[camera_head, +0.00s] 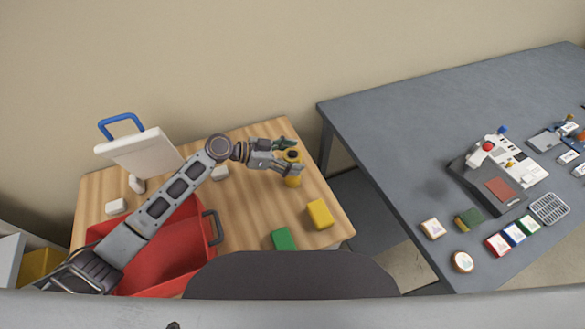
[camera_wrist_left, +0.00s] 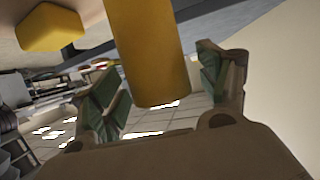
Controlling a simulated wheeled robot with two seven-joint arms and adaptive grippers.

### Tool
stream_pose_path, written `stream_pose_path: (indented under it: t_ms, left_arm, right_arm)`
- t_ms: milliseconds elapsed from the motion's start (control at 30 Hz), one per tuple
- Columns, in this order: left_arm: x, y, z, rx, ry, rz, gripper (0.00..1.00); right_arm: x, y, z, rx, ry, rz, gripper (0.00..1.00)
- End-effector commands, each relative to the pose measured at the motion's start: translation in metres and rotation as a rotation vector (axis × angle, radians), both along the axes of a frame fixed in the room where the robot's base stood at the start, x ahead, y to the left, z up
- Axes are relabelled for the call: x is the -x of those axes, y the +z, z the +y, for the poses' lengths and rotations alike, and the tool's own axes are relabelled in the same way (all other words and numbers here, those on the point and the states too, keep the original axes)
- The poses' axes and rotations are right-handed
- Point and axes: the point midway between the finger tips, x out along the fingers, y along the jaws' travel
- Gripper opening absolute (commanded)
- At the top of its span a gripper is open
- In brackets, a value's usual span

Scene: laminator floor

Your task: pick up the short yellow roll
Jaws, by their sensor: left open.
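The short yellow roll (camera_head: 292,180) stands upright near the right back part of the wooden table. It fills the upper middle of the left wrist view (camera_wrist_left: 150,50) as a plain yellow cylinder. My left gripper (camera_head: 291,157) reaches it from the left, with its jaws open around the upper part of the roll. In the left wrist view the green-padded fingers (camera_wrist_left: 157,85) sit on either side of the roll, with a visible gap on both sides. My right gripper is out of view.
A yellow block (camera_head: 320,214) and a green block (camera_head: 284,239) lie on the wooden table (camera_head: 245,215) in front of the roll. A red crate (camera_head: 172,262) stands below my left arm. A grey table (camera_head: 380,120) with several items is on the right.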

Motion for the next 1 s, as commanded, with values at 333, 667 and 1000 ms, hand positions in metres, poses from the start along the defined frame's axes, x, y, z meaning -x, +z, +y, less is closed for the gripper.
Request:
stream_pose_path:
  t_ms: [333,667,1000]
  left_arm:
    - [-0.0001,-0.0005,-0.0006,0.0,0.0,0.0,0.76]
    - [-0.0001,-0.0005,-0.0004,0.0,0.0,0.0,0.49]
    - [-0.0001,-0.0006,-0.0004,-0.001,0.0,0.0,0.05]
  right_arm:
    - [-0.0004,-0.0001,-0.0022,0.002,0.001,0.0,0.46]
    - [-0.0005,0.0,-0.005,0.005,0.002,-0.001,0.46]
    - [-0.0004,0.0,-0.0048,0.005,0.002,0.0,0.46]
